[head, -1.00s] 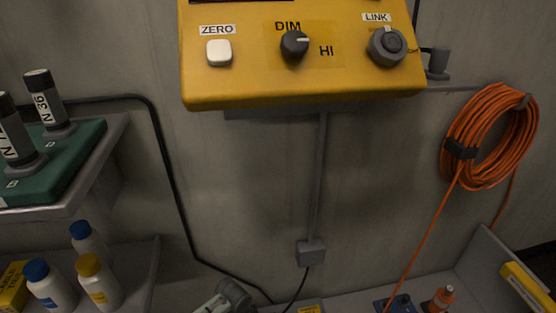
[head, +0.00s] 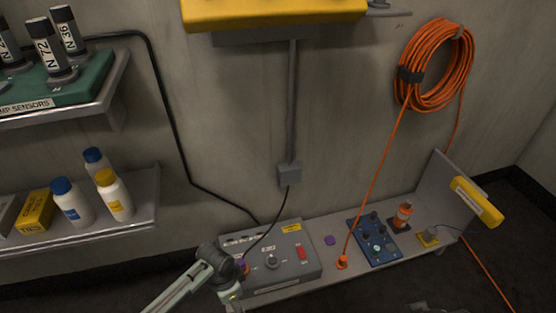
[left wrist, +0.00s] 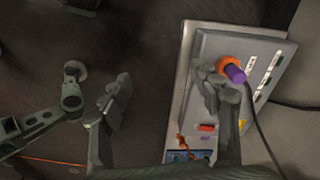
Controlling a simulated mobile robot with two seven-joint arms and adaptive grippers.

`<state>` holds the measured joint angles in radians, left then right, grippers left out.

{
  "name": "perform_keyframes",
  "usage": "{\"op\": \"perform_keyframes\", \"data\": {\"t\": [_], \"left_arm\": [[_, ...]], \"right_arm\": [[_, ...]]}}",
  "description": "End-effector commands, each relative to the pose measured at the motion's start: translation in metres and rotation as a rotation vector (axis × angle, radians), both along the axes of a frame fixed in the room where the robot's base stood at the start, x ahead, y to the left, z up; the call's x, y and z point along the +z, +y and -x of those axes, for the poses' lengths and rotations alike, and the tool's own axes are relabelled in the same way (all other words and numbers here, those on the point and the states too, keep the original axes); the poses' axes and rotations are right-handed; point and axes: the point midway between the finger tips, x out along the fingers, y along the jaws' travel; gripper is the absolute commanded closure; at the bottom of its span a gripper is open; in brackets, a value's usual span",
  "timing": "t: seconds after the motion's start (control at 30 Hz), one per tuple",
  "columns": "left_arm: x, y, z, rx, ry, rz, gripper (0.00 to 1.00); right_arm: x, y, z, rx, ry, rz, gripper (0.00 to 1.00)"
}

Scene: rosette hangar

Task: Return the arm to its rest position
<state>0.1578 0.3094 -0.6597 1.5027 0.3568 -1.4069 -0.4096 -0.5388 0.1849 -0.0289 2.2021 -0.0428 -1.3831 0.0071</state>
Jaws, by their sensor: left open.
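My left arm (head: 190,285) comes in at the bottom of the head view, its wrist joint in front of the left end of a grey box (head: 290,262). The fingers of my left gripper (left wrist: 165,100) show in the left wrist view, spread apart with nothing between them. The right-hand finger overlaps the grey box in that picture, beside an orange ring with a purple plug (left wrist: 234,73); I cannot tell whether they touch.
An orange cable coil (head: 436,65) hangs above. Bottles (head: 116,197) and green sensor racks (head: 85,82) stand on shelves at left. A yellow console (head: 275,12) is overhead.

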Motion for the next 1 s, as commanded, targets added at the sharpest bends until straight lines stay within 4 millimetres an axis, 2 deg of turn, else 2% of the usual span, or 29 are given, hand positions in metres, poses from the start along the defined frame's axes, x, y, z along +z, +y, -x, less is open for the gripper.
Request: {"op": "perform_keyframes", "data": {"t": [0.13, 0.27, 0.37, 0.5, 0.7, 0.87, 0.9, 1.0], "left_arm": [[0.013, -0.001, 0.019, 0.139, -0.043, 0.052, 0.37], [0.029, 0.013, 0.034, 0.293, -0.090, 0.077, 0.37], [0.043, 0.035, 0.047, 0.426, -0.131, 0.081, 0.37], [0.065, 0.076, 0.069, 0.610, -0.191, 0.059, 0.37], [0.090, 0.125, 0.094, 0.786, -0.261, 0.009, 0.37], [0.106, 0.154, 0.110, 0.876, -0.301, -0.027, 0.37], [0.104, 0.155, 0.110, 0.880, -0.298, -0.028, 0.37], [0.091, 0.153, 0.106, 0.875, -0.290, -0.023, 0.37]], "right_arm": [[0.002, 0.000, -0.003, 0.000, -0.008, 0.000, 1.00], [0.004, 0.000, -0.007, 0.000, -0.015, 0.000, 1.00], [0.004, 0.000, -0.007, 0.000, -0.015, 0.000, 1.00], [0.003, 0.000, -0.006, 0.000, -0.013, 0.000, 1.00], [0.001, 0.000, -0.001, 0.001, -0.003, 0.000, 1.00], [-0.001, 0.000, 0.002, 0.000, 0.004, -0.001, 1.00], [0.004, 0.001, 0.002, 0.000, 0.001, -0.002, 1.00], [-0.016, 0.001, -0.003, 0.000, 0.009, -0.011, 1.00]]}}
